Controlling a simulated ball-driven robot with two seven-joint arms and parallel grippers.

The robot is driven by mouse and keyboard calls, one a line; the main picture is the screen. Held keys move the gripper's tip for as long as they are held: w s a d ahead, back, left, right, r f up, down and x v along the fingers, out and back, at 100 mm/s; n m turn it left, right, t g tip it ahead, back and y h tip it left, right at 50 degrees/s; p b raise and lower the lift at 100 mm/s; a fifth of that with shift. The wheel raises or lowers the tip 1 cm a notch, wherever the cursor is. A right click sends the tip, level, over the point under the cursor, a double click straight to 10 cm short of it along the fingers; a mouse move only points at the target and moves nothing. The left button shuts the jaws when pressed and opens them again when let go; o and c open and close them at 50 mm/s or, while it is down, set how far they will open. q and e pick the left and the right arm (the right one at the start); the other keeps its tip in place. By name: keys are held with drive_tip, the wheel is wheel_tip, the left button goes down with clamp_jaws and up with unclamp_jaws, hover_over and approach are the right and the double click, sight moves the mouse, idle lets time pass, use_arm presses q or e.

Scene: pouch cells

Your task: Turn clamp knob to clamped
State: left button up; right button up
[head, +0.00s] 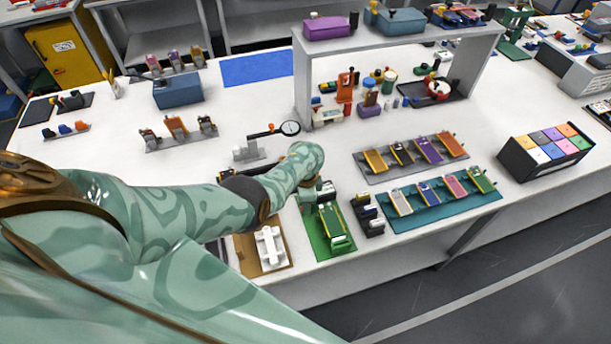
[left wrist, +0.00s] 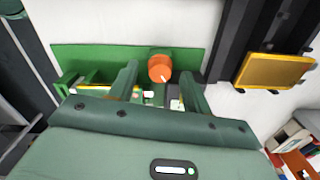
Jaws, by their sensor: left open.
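The clamp knob (left wrist: 161,67) is orange with a small white mark on its face. It stands on a green fixture (left wrist: 100,58) in the left wrist view. The green fixture also shows in the head view (head: 332,236), near the table's front edge. My left gripper (left wrist: 160,82) is open, with one finger on each side of the knob. I cannot tell whether the fingers touch it. In the head view my left arm hides the knob and much of the gripper. My right gripper is in neither view.
A brown board with a white part (head: 269,247) lies left of the fixture. A dark rack (head: 368,214) stands close on its right, then a teal tray (head: 425,214) of pouch cells. A dial gauge (head: 289,128) stands behind my arm.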

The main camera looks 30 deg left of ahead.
use_arm(q)
wheel_tip(320, 180, up, 16)
drive_tip(key=p, duration=0.9)
drive_tip(key=shift+f, duration=0.25)
